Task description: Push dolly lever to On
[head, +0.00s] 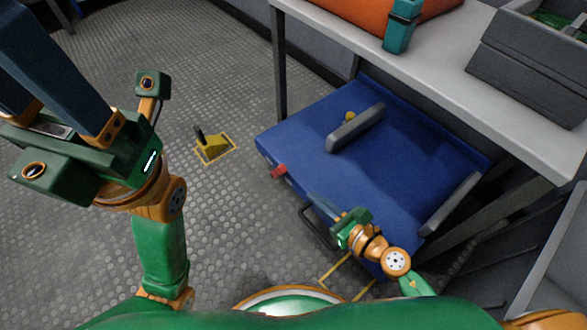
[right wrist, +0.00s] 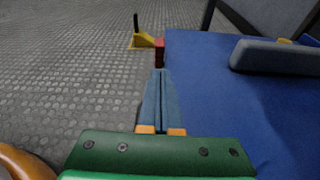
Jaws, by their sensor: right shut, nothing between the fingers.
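The blue dolly (head: 385,170) stands on the floor, partly under a grey table, and fills the right of the right wrist view (right wrist: 225,110). A small red piece (head: 279,171), which looks like its lever, sticks out at the left edge; it shows past my fingertips in the right wrist view (right wrist: 159,50). My right gripper (head: 316,202) is shut and empty, along the dolly's near left edge. Its fingertips (right wrist: 160,72) point toward the red piece, apparently short of it. My left gripper (head: 50,95) is raised at the upper left, fingers apart, tips out of view.
A yellow floor piece with a black upright (head: 212,148) lies beyond the red piece. Grey padded bars (head: 355,128) stand on the dolly. The table (head: 440,62) overhangs its far side, with a table leg (head: 278,70) near the dolly.

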